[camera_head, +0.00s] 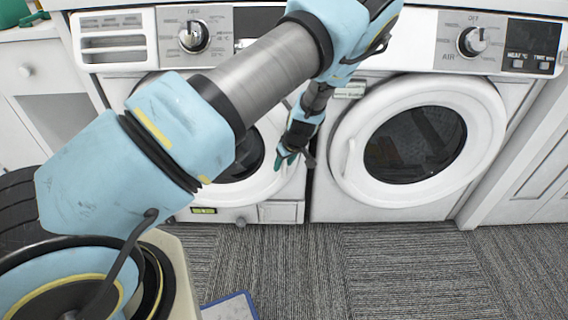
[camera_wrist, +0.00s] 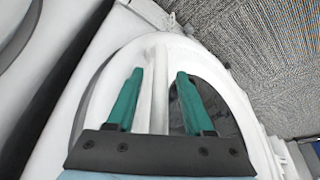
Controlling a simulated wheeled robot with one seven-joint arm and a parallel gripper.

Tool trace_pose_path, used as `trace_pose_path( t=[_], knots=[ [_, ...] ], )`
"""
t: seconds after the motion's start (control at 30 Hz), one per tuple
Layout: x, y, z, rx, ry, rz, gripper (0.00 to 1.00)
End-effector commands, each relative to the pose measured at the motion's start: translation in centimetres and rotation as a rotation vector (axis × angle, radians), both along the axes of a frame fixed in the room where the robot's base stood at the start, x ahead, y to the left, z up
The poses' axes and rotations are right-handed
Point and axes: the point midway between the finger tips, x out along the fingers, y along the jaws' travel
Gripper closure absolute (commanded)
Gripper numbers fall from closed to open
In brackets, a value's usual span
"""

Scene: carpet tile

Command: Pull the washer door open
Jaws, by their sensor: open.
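The washer is the left white machine, and its round door (camera_head: 262,188) with a white rim and dark glass is partly hidden behind my arm. The door looks closed. My gripper (camera_head: 287,156) is at the right side of this door. In the wrist view, my gripper (camera_wrist: 160,82) has its two green fingers apart, one on each side of a white bar-like door handle (camera_wrist: 159,62). I cannot tell whether either finger touches the handle. The door rim (camera_wrist: 110,62) and dark glass also show there.
A second white machine (camera_head: 325,205) with a closed round door (camera_head: 345,165) stands close on the right. White cabinets flank both machines. Grey carpet (camera_head: 400,270) in front is mostly clear, with a blue-edged flat object (camera_head: 230,308) near my base.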

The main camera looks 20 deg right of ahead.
Motion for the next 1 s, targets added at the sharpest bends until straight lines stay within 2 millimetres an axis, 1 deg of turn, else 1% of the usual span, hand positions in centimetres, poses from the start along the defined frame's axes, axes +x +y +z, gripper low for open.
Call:
trace_pose_path(
  t=[0.07, 0.5, 0.53, 1.0],
  knots=[
    [-0.02, 0.0, 0.01, 0.0, 0.0, 0.0, 0.49],
    [-0.03, 0.02, 0.03, 0.0, 0.0, 0.0, 0.98],
    [-0.03, 0.02, 0.03, 0.0, 0.0, 0.0, 1.0],
    [-0.03, 0.01, 0.04, 0.0, 0.001, 0.0, 1.0]
  ],
)
